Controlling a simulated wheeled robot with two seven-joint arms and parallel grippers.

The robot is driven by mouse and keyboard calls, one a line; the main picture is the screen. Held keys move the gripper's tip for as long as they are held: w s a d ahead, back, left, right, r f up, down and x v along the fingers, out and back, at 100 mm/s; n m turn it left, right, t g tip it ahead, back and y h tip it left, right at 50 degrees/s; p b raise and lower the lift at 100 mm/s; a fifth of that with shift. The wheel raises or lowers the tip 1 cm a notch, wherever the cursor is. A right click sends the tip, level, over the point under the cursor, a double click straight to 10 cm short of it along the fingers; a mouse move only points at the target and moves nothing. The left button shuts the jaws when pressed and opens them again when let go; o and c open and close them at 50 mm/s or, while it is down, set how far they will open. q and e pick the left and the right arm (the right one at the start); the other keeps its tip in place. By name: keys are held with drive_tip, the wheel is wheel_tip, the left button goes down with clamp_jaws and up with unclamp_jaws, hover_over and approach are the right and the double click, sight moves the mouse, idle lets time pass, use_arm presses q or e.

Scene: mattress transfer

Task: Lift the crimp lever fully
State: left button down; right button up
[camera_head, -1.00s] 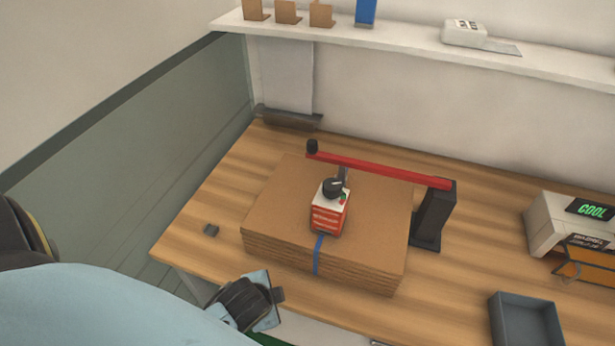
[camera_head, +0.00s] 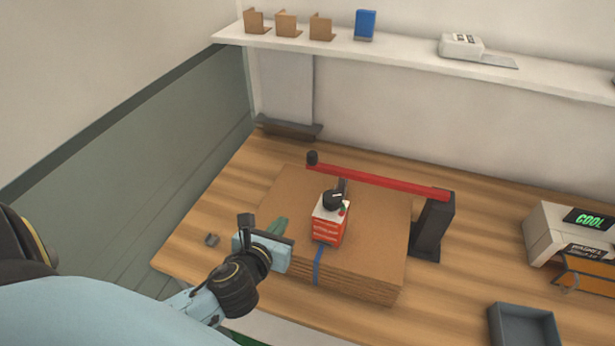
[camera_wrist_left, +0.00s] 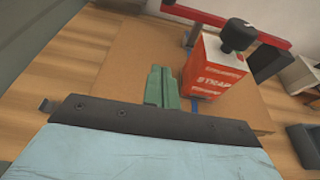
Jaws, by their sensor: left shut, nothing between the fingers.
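The crimp lever (camera_head: 380,180) is a long red bar with a black knob at its left end, running from a dark post (camera_head: 433,228) above the cardboard stack (camera_head: 375,240). It also shows at the top of the left wrist view (camera_wrist_left: 205,14). A red and white strap box (camera_head: 327,225) with a black knob on top stands on the stack. My left gripper (camera_head: 279,226) has green fingers, shut and empty, over the stack's left part, left of the box. The fingers also show in the left wrist view (camera_wrist_left: 162,86). My right gripper is not in view.
A blue strap (camera_head: 318,265) runs down the stack's front. A grey tray (camera_head: 524,326) and a machine reading COOL (camera_head: 560,235) stand at right. A shelf (camera_head: 400,58) crosses the back wall.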

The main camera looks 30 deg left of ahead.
sight(307, 194)
use_arm(q)
drive_tip(key=shift+w, duration=0.1)
drive_tip(key=b+x, duration=0.1)
drive_tip(key=x, duration=1.8)
drive_tip(key=shift+w+a+f+b, duration=0.1)
drive_tip(key=shift+w+f+b, duration=0.15)
drive_tip(key=shift+b, duration=0.15)
drive_tip(key=shift+w+r+p, duration=0.1)
drive_tip(key=shift+r+p, duration=1.15)
drive_tip(key=shift+r, duration=0.75)
